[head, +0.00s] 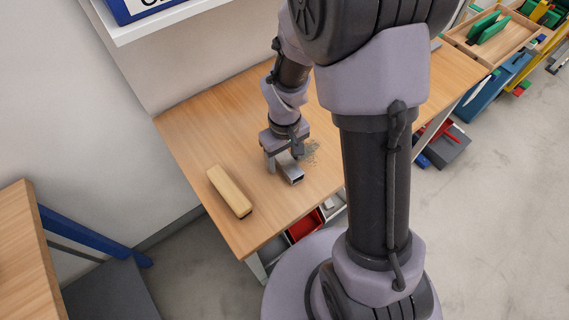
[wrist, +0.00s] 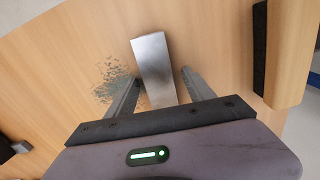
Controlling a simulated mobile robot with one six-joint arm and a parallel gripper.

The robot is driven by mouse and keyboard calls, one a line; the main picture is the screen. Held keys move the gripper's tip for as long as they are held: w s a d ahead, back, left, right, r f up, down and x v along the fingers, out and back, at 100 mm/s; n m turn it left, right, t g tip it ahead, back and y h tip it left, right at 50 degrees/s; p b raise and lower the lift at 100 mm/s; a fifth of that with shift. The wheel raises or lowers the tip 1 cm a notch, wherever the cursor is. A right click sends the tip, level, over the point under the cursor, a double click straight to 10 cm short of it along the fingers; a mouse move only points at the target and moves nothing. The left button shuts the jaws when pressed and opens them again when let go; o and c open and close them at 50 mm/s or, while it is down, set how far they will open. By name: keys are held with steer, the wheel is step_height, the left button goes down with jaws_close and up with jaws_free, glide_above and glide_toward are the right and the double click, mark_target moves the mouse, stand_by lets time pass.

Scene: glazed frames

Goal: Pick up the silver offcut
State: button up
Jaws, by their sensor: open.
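The silver offcut (wrist: 153,62) is a short metal piece lying on the wooden table. In the wrist view it lies lengthwise between my two open fingers, its far end reaching beyond the fingertips. My gripper (wrist: 158,78) is open, with one finger on each side of the offcut and a gap showing near both. In the head view my gripper (head: 282,164) points down at the table, and the offcut (head: 291,175) shows beside and partly under it. The near end of the offcut is hidden by the gripper body in the wrist view.
A wooden-backed brush or block (head: 229,192) lies left of the offcut on the table (head: 190,128); its dark underside shows in the wrist view (wrist: 261,50). Grey shavings (wrist: 113,80) lie beside the offcut. A wooden tray (head: 505,48) stands at the far right. A shelf hangs above.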

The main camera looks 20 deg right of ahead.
steer(key=shift+f, duration=0.1)
jaws_close()
stand_by(0.3)
